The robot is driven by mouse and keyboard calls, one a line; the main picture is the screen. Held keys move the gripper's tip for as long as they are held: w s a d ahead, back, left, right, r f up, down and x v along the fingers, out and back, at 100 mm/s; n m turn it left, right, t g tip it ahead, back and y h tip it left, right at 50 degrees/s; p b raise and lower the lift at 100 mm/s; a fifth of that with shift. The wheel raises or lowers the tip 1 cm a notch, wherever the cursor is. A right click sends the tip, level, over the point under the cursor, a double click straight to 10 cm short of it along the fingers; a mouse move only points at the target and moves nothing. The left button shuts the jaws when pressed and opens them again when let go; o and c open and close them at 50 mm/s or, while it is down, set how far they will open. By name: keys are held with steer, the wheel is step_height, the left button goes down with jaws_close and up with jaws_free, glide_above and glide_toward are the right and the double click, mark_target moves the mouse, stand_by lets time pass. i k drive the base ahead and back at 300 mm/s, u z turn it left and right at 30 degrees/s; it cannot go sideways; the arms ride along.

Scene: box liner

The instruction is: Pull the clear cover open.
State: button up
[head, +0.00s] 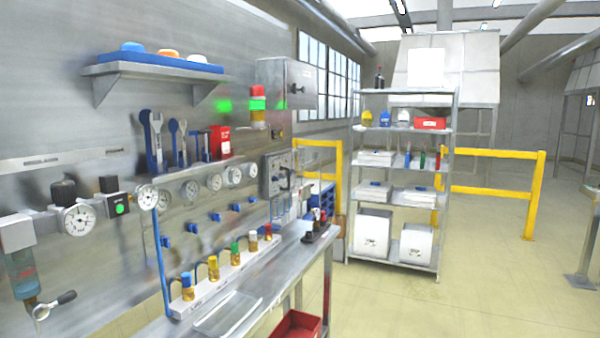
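A grey wall box (273,172) with dark details and a dark handle-like part hangs above the far end of the bench. Whether it has a clear front is too small to tell. My gripper is not in view.
The metal bench (290,262) runs along the left wall. Gauges (78,219) and a valve lever (64,297) stick out from the wall. A red bin (297,325) is below the bench edge. A loaded shelf rack (440,225) stands beyond. The floor (480,300) at right is clear.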

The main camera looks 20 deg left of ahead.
mark_target(292, 173)
steer(key=u, duration=0.3)
steer(key=i, duration=1.65)
steer(key=u, duration=0.25)
steer(key=i, duration=1.4)
